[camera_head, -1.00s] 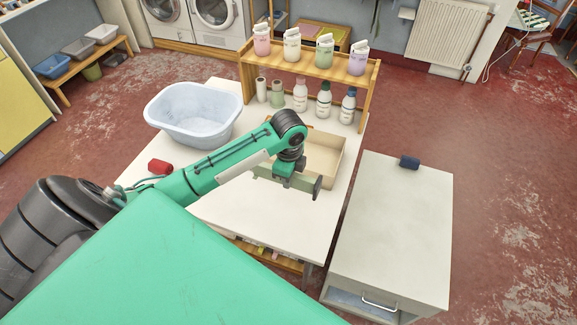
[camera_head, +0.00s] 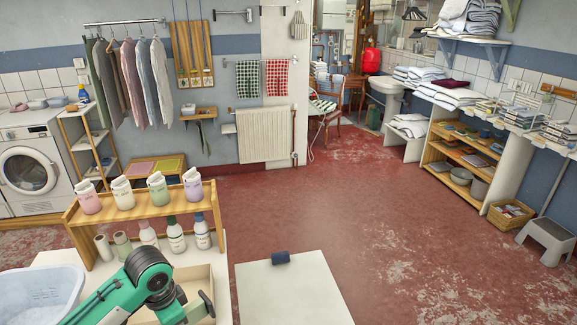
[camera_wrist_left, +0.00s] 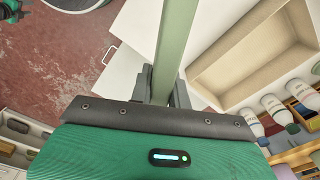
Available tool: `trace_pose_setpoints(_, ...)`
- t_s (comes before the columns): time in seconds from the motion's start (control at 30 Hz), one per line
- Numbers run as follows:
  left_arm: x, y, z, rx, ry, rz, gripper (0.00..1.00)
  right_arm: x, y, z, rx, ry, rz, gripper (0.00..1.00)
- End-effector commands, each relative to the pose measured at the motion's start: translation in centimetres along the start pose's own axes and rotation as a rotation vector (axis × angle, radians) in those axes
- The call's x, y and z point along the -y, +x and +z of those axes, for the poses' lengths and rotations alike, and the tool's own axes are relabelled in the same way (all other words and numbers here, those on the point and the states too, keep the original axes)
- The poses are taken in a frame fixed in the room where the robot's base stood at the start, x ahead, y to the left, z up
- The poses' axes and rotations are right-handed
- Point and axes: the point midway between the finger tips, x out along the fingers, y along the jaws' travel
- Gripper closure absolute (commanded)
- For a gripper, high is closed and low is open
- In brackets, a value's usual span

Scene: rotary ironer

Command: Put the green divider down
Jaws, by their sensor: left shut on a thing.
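The green divider is a long, flat, pale green strip. In the left wrist view the green divider (camera_wrist_left: 176,40) runs away from my left gripper (camera_wrist_left: 168,88), which is shut on it. In the head view my left gripper (camera_head: 187,308) is low in the picture, in front of the shallow beige open box (camera_head: 203,278) on the white table. The divider is mostly hidden or cut off there. In the wrist view the beige box (camera_wrist_left: 205,84) lies to the right of the divider, apart from it in the picture.
A wooden rack (camera_head: 150,206) with jars and bottles stands behind the box. A pale blue basin (camera_head: 45,292) is left of my arm. A white cabinet (camera_head: 290,295) with a dark blue object (camera_head: 280,257) on top stands right, across a gap. Red floor (camera_head: 330,215) beyond is open.

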Motion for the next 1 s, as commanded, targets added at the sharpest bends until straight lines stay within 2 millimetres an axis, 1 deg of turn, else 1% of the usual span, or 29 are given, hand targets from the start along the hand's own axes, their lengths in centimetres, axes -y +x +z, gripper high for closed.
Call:
trace_pose_setpoints(0.03,-0.4,-0.5,-0.2,-0.002,-0.049,-0.004,1.0,0.0,0.0,0.0,0.0,0.0,0.0,0.57)
trace_pose_setpoints(0.23,-2.3,-2.0,-0.8,-0.001,-0.283,-0.002,1.0,0.0,0.0,0.0,0.0,0.0,0.0,0.57)
trace_pose_setpoints(0.4,-3.9,-3.1,-0.9,0.008,-0.483,-0.003,1.0,0.0,0.0,0.0,0.0,0.0,0.0,0.57)
trace_pose_setpoints(0.6,-5.4,-4.0,-0.8,0.021,-0.679,-0.006,1.0,0.0,0.0,0.0,0.0,0.0,0.0,0.57)
trace_pose_setpoints(0.8,-6.2,-4.5,-0.6,0.031,-0.786,-0.01,1.0,0.0,0.0,0.0,0.0,0.0,0.0,0.57)
trace_pose_setpoints(1.0,-6.3,-4.6,-0.5,0.031,-0.809,-0.012,1.0,0.0,0.0,0.0,0.0,0.0,0.0,0.57)
